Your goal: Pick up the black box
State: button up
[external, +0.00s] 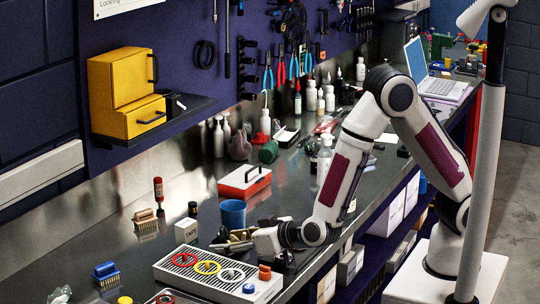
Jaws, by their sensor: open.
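My gripper (222,243) is low over the bench at the lower middle, open, pointing left. It is just behind the white tray and in front of the blue cup. Small dark and brass-coloured parts show around its fingers; I cannot tell which belong to the gripper. No black box is clear there. A small black box-like thing (175,104) sits on the wall shelf beside the yellow boxes, far above my gripper. A flat dark item (403,152) lies on the bench behind my arm. I cannot tell which is the black box.
A white tray (262,294) with coloured rings stands in front of my gripper. A blue cup (233,213), a white tape box (186,230) and a red-and-white case (244,181) are close by. Brushes (106,275) lie left. Bottles and tools line the back wall.

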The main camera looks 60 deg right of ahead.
aim_at(230, 241)
jog(key=c, duration=1.2)
jog(key=shift+r, duration=0.2)
jog(key=shift+r, duration=4.8)
